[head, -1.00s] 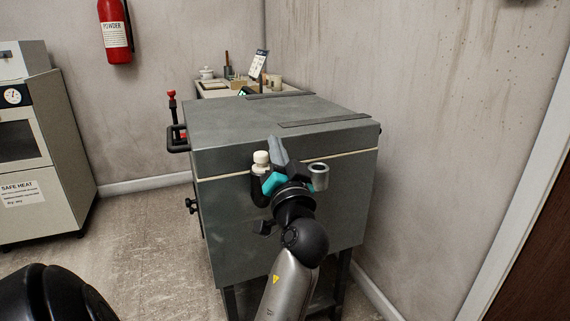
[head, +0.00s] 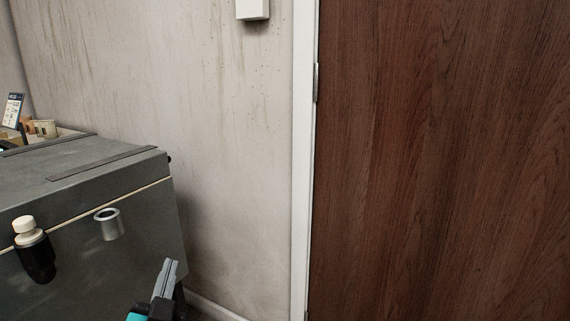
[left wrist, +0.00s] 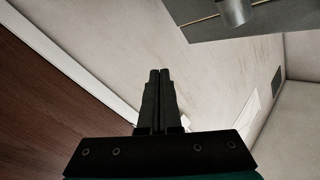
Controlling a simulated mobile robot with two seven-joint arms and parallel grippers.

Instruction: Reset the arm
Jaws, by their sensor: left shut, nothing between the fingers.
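My left gripper (head: 168,282) shows at the bottom of the head view, in front of the right side of the grey metal kiln-like box (head: 95,212). In the left wrist view its two fingers (left wrist: 158,75) lie together with nothing between them. The gripper appears apart from the box. My right gripper is in neither view. Most of my left arm is out of the picture.
The box carries a cream-topped black fitting (head: 33,250) and a metal tube (head: 108,225) on its side. A brown wooden door (head: 440,160) with a white frame (head: 303,150) fills the right. Bare wall (head: 220,130) stands between them.

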